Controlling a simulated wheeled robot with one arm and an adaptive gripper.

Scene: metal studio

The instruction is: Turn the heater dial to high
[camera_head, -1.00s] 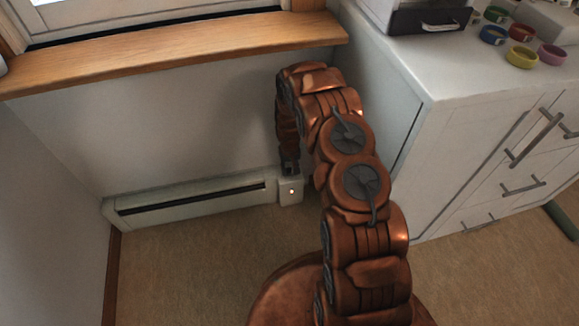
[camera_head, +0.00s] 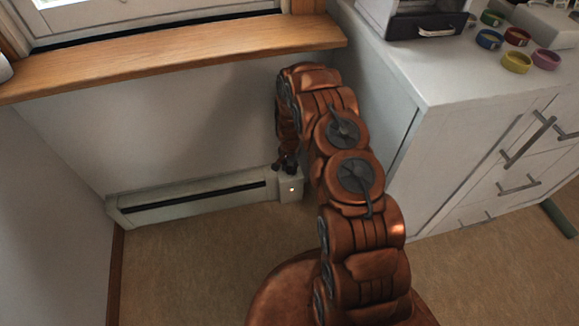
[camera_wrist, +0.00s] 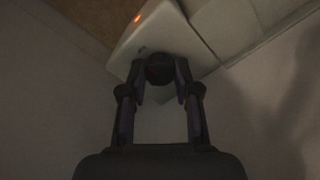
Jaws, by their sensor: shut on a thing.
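The heater (camera_head: 192,199) is a long, low white baseboard unit with a dark slot along the wall. Its control box (camera_head: 291,190) is at the right end, with a small orange light on the front. My gripper (camera_head: 287,165) is over the top of this box. In the wrist view, the box (camera_wrist: 165,34) is white with the orange light at upper left. A dark round dial (camera_wrist: 159,69) is between the fingertips of my gripper (camera_wrist: 159,78), which is shut on it. The dial's markings and setting cannot be read.
A white cabinet with drawers (camera_head: 480,150) stands close to the right of my arm. A wooden window sill (camera_head: 180,56) juts out above the heater. Coloured rings (camera_head: 516,62) lie on the cabinet top. Carpet (camera_head: 190,260) in front of the heater is clear.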

